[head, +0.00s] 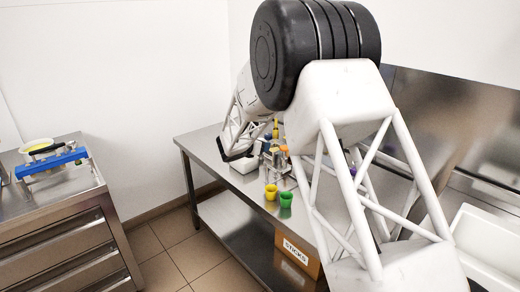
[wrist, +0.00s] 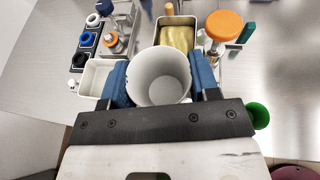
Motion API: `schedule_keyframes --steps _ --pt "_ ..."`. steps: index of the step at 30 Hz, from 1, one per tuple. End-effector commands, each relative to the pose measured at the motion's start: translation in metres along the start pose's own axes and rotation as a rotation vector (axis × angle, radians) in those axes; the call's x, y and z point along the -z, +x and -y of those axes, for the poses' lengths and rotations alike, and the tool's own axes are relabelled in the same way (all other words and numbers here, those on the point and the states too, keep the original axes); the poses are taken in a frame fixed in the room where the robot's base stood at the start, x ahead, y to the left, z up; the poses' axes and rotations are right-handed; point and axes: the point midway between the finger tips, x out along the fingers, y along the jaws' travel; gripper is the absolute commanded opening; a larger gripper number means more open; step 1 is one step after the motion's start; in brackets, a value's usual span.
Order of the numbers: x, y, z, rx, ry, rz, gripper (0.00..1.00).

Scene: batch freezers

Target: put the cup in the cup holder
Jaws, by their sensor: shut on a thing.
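The cup (wrist: 158,88) is a pale grey-white round cup, seen from above with its open mouth toward the wrist camera. My gripper (wrist: 160,74) has its two blue fingers on either side of the cup and is shut on it. The inside of the cup looks empty. In the head view my arm and the crowded bench hide the held cup. I cannot pick out the cup holder with certainty. Whether the cup's bottom touches anything is hidden.
Beside the cup are a white tray (wrist: 92,80), a black rack (wrist: 86,42) with coloured rings, a metal container (wrist: 178,36) and an orange-topped item (wrist: 224,25). A yellow cup (head: 271,192) and green cup (head: 286,200) are near the bench's front edge. Bare bench (wrist: 285,65) lies right.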

Motion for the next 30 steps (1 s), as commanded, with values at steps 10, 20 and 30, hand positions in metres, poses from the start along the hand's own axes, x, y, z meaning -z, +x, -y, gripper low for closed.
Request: schedule_keyframes --steps 10,20,30 --pt "0.000 0.000 0.000 0.000 0.000 0.000 0.34" --pt "-0.004 0.001 0.002 -0.005 -0.001 0.000 0.34" --pt "-0.060 0.017 0.027 -0.068 -0.022 0.002 0.34"
